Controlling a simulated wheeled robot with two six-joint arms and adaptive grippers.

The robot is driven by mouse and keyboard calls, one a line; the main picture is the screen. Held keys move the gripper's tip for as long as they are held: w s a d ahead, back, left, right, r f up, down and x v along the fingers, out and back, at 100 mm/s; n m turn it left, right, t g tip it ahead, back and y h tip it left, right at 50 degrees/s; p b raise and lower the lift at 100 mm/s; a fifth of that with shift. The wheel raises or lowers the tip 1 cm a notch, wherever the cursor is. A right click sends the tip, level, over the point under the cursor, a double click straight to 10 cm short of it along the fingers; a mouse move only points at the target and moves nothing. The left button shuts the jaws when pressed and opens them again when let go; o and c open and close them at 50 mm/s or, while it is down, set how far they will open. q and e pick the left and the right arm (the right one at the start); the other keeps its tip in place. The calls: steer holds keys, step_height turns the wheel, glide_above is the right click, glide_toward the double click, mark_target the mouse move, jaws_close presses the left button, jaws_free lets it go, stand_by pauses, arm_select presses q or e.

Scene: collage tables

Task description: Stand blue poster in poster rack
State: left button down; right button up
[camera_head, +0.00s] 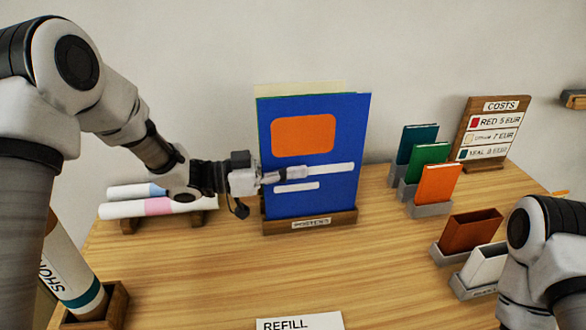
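The blue poster (340,120), with an orange block and white bars, stands upright in the wooden poster rack (346,219) labelled "POSTERS". Its lower edge is at the rack's front lip. Cream and green sheets show behind its top and left edges. My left gripper (288,175) reaches in from the left, its fingers across the poster's left part at mid-height. One finger shows in front of the poster; whether another is behind it is hidden, so I cannot tell if it grips. My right arm shows at the lower right, its gripper out of view.
White rolls (158,206) lie on a stand at left, and another roll (73,275) leans in a wooden box. Teal, green and orange booklets (438,184) stand at right near a costs board (488,132). A refill card (300,322) is at the front. The table's middle is clear.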

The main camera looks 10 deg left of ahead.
arm_select(q)
steer(key=shift+f, duration=0.1)
step_height(320, 180, down, 2)
steer(key=shift+f+b, duration=0.1)
steer(key=shift+b, duration=0.6)
steer(key=c, duration=1.2)
jaws_free()
steer(key=shift+c, duration=0.2)
steer(key=v, duration=1.2)
